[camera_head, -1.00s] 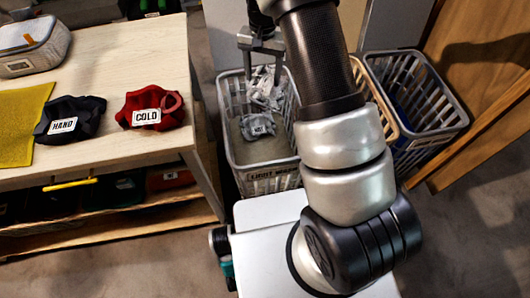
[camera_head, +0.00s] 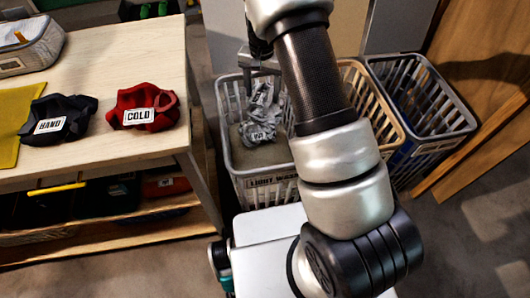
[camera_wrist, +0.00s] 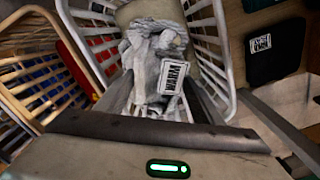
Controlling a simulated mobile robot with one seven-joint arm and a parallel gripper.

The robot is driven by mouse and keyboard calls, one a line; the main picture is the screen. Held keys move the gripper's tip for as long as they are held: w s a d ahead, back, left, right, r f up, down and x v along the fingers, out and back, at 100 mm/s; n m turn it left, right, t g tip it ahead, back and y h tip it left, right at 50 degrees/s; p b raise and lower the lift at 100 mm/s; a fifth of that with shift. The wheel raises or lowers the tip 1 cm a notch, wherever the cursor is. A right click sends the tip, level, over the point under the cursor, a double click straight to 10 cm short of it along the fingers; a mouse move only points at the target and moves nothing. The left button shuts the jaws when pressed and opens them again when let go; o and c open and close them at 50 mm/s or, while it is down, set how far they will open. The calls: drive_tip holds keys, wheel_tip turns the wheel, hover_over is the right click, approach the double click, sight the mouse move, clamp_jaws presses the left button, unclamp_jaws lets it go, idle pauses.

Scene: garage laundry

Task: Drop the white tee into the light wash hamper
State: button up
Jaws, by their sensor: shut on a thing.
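The white tee (camera_head: 262,108) is a crumpled grey-white cloth with a small printed tag. It hangs from my gripper (camera_head: 258,68), inside the outline of the light wash hamper (camera_head: 266,172). The hamper is a pale slatted basket with a "LIGHT WASH" label on its front. My gripper is shut on the upper part of the tee, over the back of the hamper. In the wrist view the tee (camera_wrist: 150,58) lies beyond the jaws (camera_wrist: 150,122), between the hamper's slatted walls (camera_wrist: 208,40). I cannot tell whether the tee's lower end touches the hamper bottom.
A tan-rimmed basket (camera_head: 392,125) and a grey basket (camera_head: 462,118) stand to the right. A wooden table (camera_head: 120,75) on the left holds a dark "HAND" cloth (camera_head: 72,112), a red "COLD" cloth (camera_head: 160,102), a yellow cloth (camera_head: 8,125) and a grey pouch (camera_head: 30,50).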

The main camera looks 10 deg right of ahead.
drive_tip(key=o, duration=1.4)
wheel_tip(320, 180, up, 18)
drive_tip(key=p, duration=0.3)
drive_tip(key=shift+f+p, duration=0.25)
drive_tip(key=shift+p, duration=0.1)
